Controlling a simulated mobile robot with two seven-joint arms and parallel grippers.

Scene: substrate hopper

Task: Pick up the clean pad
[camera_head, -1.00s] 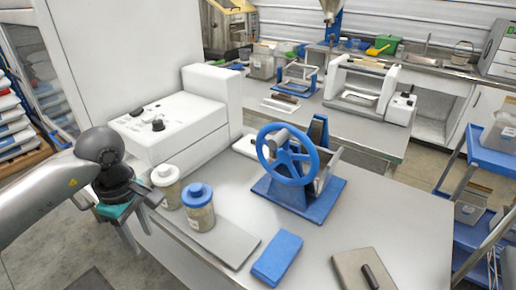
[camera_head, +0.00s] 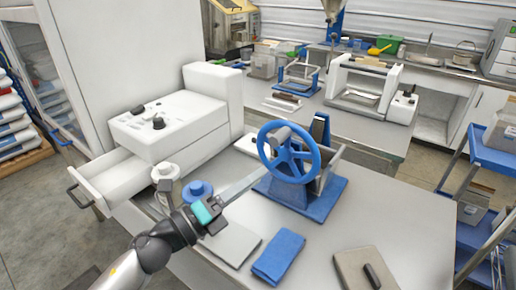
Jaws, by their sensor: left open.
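A blue rectangular pad (camera_head: 278,256) lies flat near the front edge of the grey table, its label not readable. A thin grey mat (camera_head: 236,245) lies to its left. It is not marked which one is the clean pad. My left gripper (camera_head: 238,192) hangs over the table, open and empty, above and left of the blue pad and apart from it. Its teal-banded wrist covers part of the jars and the mat's far end. My right gripper is not in view.
A jar with a blue lid (camera_head: 197,189) and a jar with a white lid (camera_head: 165,172) stand beside my left arm. A blue-wheeled press (camera_head: 290,155) stands behind the pad. A flat board (camera_head: 352,266) lies at right. A white drawer (camera_head: 115,176) stands open at left.

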